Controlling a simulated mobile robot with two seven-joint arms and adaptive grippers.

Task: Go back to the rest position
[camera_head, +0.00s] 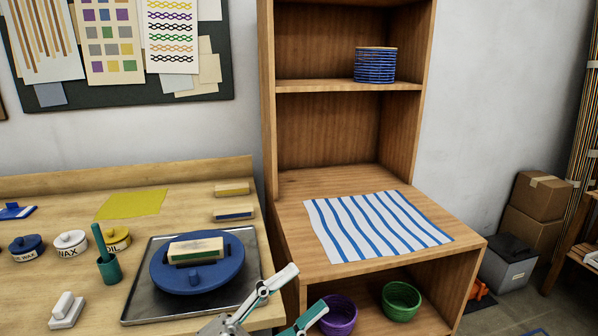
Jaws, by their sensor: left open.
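My left gripper (306,289) shows at the bottom centre. Its two fingers are spread apart and nothing is held between them. It is in front of the gap between the workbench (75,190) and the wooden shelf unit (300,187). My right gripper is not in the picture. A blue-banded cane coil (375,65) sits on the unit's upper shelf. A blue-and-white striped cloth (378,226) lies flat on the unit's lower top, with nothing on it.
Several small pots and a green cup (109,268) stand left. Purple (338,315) and green (401,300) baskets sit low in the unit. Boxes (541,196) stand right.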

